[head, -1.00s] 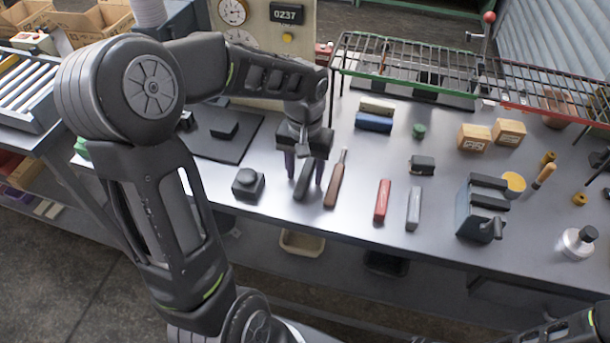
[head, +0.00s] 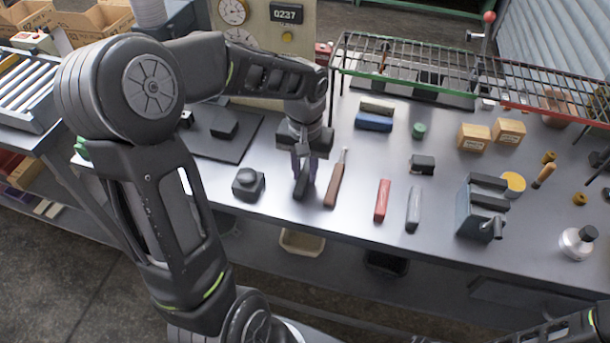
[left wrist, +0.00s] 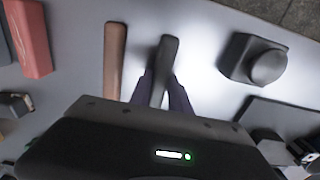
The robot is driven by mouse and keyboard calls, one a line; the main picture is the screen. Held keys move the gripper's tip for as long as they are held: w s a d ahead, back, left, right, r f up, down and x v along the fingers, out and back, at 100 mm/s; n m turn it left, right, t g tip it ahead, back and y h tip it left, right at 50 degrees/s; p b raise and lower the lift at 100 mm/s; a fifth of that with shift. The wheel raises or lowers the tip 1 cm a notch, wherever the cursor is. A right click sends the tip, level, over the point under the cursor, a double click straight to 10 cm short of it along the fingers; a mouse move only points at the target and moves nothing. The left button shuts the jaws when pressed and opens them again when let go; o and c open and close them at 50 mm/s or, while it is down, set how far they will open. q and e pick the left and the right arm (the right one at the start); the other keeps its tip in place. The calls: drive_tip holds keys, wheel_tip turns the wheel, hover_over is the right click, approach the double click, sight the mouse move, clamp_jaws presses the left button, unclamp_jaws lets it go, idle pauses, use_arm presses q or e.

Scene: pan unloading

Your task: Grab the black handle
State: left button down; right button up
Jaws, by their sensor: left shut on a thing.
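The black handle (head: 302,186) lies on the grey workbench, between a black knob-topped block and a brown wooden-handled tool. In the left wrist view the handle (left wrist: 164,62) sticks out from between the fingers. My left gripper (head: 304,178) points down and is shut on the handle, with a finger on each side; it also shows in the left wrist view (left wrist: 163,95). The handle's rear part is hidden by the gripper. The handle seems to be at table level. My right gripper is not in view; only part of my right arm shows at the lower right.
The brown tool (head: 337,180) lies close to the right of the handle. The black knob-topped block (head: 248,184) stands to the left. A red bar (head: 382,200), a grey bar (head: 413,209) and a vise (head: 480,208) are further right. A wire rack (head: 420,62) spans the back.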

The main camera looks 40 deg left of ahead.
sight(305, 174)
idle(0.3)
use_arm(q)
wheel_tip(305, 174, up, 10)
drive_tip(key=b, duration=0.1)
idle(0.4)
idle(0.6)
